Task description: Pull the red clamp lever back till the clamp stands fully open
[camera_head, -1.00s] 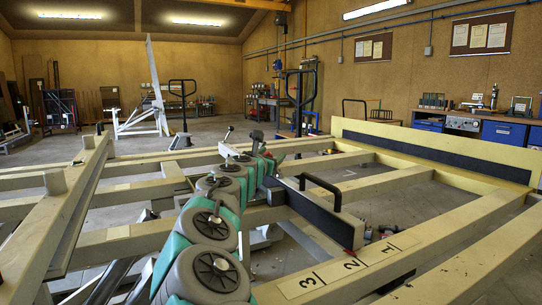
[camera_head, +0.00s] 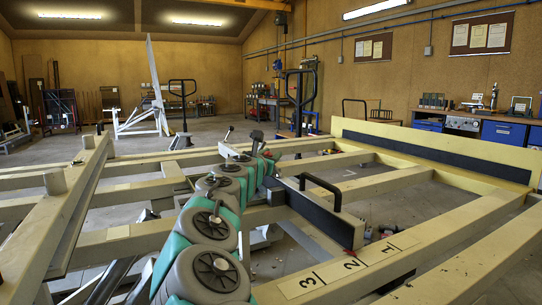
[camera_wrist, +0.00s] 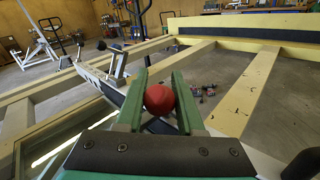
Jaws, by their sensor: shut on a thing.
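The red round knob of the clamp lever (camera_wrist: 159,99) sits between the two green fingers of my gripper (camera_wrist: 161,82) in the wrist view. The fingers are shut on it from both sides. The lever below the knob is mostly hidden by the fingers and the gripper's dark front plate. In the head view my gripper (camera_head: 262,153) is at the far end of my grey and teal arm, over the cream frame (camera_head: 375,262). There the knob is too small and covered to make out. How far the clamp stands open cannot be told.
A dark bar with a black handle (camera_head: 321,188) lies just right of my arm. A metal piece with a dark knob (camera_wrist: 117,47) stands left of my fingers. Cream beams cross all around, with open gaps to the floor. Workbenches stand along the back right wall.

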